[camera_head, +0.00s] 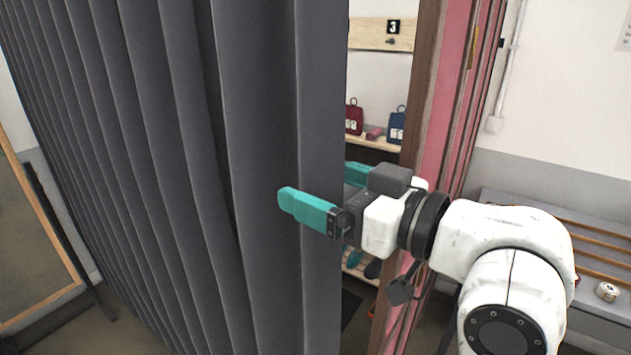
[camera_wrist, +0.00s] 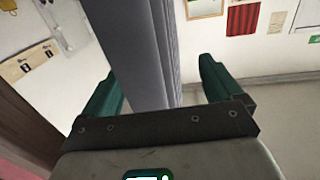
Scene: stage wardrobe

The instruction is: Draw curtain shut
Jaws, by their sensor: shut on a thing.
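A dark grey pleated curtain (camera_head: 185,150) hangs across the left and middle of the head view. Its right edge stands apart from a brown post (camera_head: 423,75), so a gap shows between them. My gripper (camera_head: 318,184) is at that edge, at mid-height in the picture. One teal finger is in front of the cloth and the other is partly hidden behind it. In the wrist view the curtain's edge (camera_wrist: 150,45) runs between the two fingers of my gripper (camera_wrist: 160,78), which is shut on it. The contact itself is not clearly visible.
Through the gap a shelf (camera_head: 375,143) holds a red bag (camera_head: 354,118) and a blue bag (camera_head: 397,128). A "3" sign (camera_head: 393,27) is above. A slatted bench (camera_head: 600,215) stands right. A wood-framed mirror or panel (camera_head: 40,235) stands left.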

